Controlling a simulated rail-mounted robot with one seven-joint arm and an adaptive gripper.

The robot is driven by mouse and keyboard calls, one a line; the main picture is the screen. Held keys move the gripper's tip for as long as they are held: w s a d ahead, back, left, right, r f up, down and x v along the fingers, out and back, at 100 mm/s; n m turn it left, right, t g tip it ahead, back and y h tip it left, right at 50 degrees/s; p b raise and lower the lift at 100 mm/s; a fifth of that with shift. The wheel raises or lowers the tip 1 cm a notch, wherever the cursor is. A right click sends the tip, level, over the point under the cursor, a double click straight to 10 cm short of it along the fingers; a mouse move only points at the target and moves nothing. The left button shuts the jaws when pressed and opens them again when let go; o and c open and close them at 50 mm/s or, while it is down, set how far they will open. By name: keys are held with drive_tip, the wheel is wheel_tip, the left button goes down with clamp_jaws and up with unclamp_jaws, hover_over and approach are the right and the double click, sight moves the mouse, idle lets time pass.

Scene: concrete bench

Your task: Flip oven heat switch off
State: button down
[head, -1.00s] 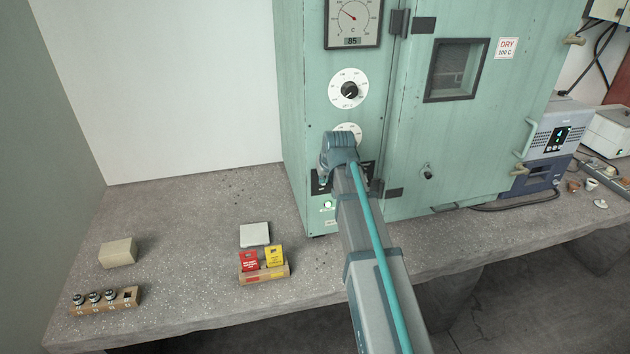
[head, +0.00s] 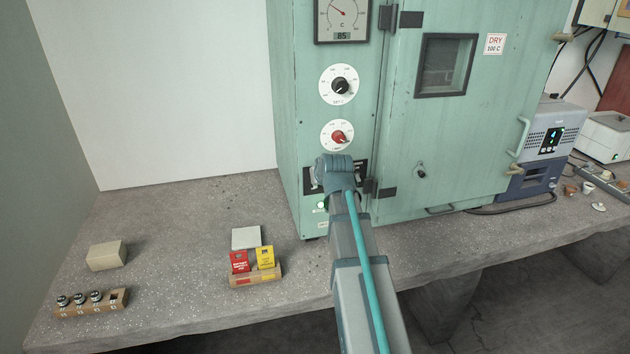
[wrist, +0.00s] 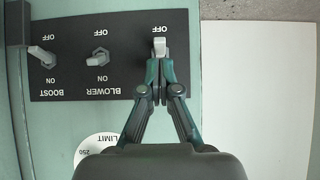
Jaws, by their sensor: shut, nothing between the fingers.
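The dark switch panel (wrist: 75,80) is on the green oven's front (head: 310,130) and appears upside down in the wrist view. Its rightmost switch (wrist: 160,44) has a pale lever leaning towards the OFF mark. My gripper (wrist: 160,68) is shut and empty, its fingertips right at this lever; I cannot tell if they touch it. The fingers hide this switch's name. The blower switch (wrist: 97,59) and boost switch (wrist: 42,53) stand to the left. In the head view my wrist hides most of the panel.
A red-knobbed dial (head: 338,136) and a black-knobbed dial (head: 339,85) sit above the panel. A green lamp (head: 321,205) glows below it. Red and yellow packets (head: 252,259) and a vial rack (head: 92,303) lie on the bench, left of the oven.

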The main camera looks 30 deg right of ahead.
drive_tip(key=shift+r, duration=0.5)
drive_tip(key=s+f+p+v, duration=0.1)
drive_tip(key=p+v, duration=0.3)
drive_tip(key=v, duration=0.5)
drive_tip(key=shift+s+a+f+p, duration=0.2)
drive_tip(key=shift+s+p, duration=0.2)
drive_tip(key=shift+s, duration=0.15)
